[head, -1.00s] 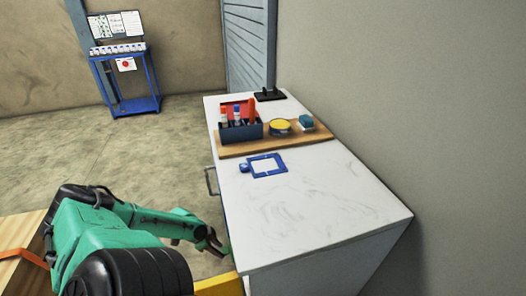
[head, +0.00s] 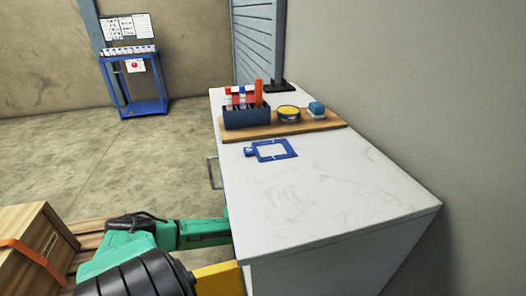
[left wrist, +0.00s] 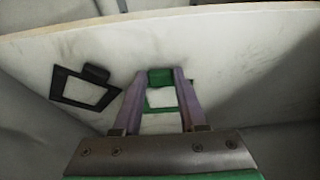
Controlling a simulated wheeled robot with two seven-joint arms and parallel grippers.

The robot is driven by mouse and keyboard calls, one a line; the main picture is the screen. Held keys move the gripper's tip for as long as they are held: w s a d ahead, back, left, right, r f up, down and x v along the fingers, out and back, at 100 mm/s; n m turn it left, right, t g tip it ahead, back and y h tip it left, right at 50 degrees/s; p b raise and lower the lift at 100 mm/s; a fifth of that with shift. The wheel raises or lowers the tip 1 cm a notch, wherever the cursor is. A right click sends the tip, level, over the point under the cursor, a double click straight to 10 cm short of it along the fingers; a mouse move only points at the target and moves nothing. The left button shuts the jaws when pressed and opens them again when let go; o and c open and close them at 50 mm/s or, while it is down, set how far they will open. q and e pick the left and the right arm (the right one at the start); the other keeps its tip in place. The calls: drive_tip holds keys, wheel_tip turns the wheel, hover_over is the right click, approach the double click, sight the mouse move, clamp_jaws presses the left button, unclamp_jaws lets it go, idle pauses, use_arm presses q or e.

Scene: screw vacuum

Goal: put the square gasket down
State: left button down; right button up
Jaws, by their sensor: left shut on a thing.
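In the left wrist view my left gripper (left wrist: 160,80) is shut on a green square gasket (left wrist: 160,77). It holds the gasket by a solid green part between the fingertips, and part of the open frame shows between the fingers. In the head view my left arm reaches to the counter's left side; the gripper and held gasket cannot be made out there. A blue square frame with a tab (head: 291,154) lies flat on the white counter (head: 330,192). A similar frame looks dark in the left wrist view (left wrist: 59,84). My right gripper is not in view.
On the counter's far part, a wooden board (head: 325,124) carries a dark blue holder (head: 247,118), a round yellow-topped tin (head: 288,112) and a small blue-topped item (head: 316,108). The counter's near part is clear. A wooden crate (head: 25,245) stands at lower left.

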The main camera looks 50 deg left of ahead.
use_arm(q)
drive_tip(key=shift+c, duration=2.3)
unclamp_jaws()
drive_tip(key=shift+r, duration=0.1)
drive_tip(key=p+v, duration=0.4)
drive_tip(key=v, duration=0.3)
drive_tip(key=shift+r, duration=0.15)
drive_tip(key=shift+s+a, duration=0.1)
